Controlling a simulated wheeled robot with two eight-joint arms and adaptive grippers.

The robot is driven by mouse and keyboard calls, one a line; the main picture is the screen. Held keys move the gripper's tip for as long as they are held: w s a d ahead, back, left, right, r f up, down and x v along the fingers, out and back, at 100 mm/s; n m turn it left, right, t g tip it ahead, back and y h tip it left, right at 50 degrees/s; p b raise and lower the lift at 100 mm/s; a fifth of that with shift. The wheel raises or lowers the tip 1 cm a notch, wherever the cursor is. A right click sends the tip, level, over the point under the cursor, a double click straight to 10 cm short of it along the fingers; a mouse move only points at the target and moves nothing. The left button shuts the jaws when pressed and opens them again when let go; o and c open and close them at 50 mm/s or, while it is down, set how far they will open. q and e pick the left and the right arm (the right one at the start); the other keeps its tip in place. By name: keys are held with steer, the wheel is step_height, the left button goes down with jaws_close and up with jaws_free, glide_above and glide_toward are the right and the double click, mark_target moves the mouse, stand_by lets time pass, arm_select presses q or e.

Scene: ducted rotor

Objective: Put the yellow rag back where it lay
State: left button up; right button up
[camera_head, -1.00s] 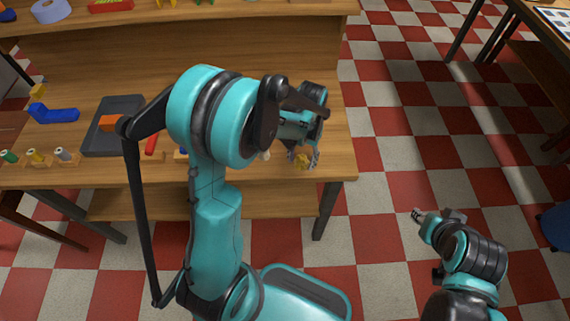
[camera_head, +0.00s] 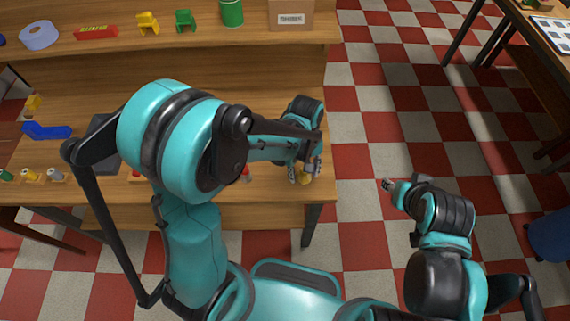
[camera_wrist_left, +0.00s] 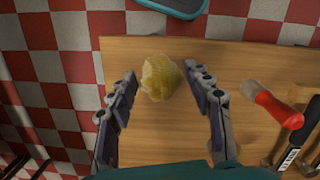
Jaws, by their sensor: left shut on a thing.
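The yellow rag (camera_head: 304,179) is a small crumpled bundle near the right front corner of the wooden workbench (camera_head: 200,84). In the left wrist view the rag (camera_wrist_left: 160,78) sits between the two fingertips of my left gripper (camera_wrist_left: 162,80), over the bench top near its edge. My left gripper (camera_head: 304,172) is shut on the rag. I cannot tell whether the rag touches the wood. My right gripper (camera_head: 388,185) is over the floor to the right of the bench, apart from the rag; its jaws are too small to read.
In the left wrist view a red-handled tool (camera_wrist_left: 275,105) and a black-handled tool (camera_wrist_left: 298,140) lie right of the rag. A shelf holds a green can (camera_head: 231,13), a cardboard box (camera_head: 291,15) and yellow and green pieces. A blue stool (camera_head: 550,234) stands far right.

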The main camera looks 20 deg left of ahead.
arm_select(q)
steer(key=b, duration=0.1)
glide_above(284, 175)
steer(key=f, duration=0.5)
steer(key=shift+d, duration=0.35)
steer(key=shift+w+a+f, duration=0.15)
steer(key=shift+a+f, duration=0.05)
steer(key=shift+a, duration=0.25)
steer(key=shift+f+b, duration=0.8)
steer(key=shift+f, duration=1.2)
steer(key=shift+f, duration=0.1)
steer(key=o, duration=1.3)
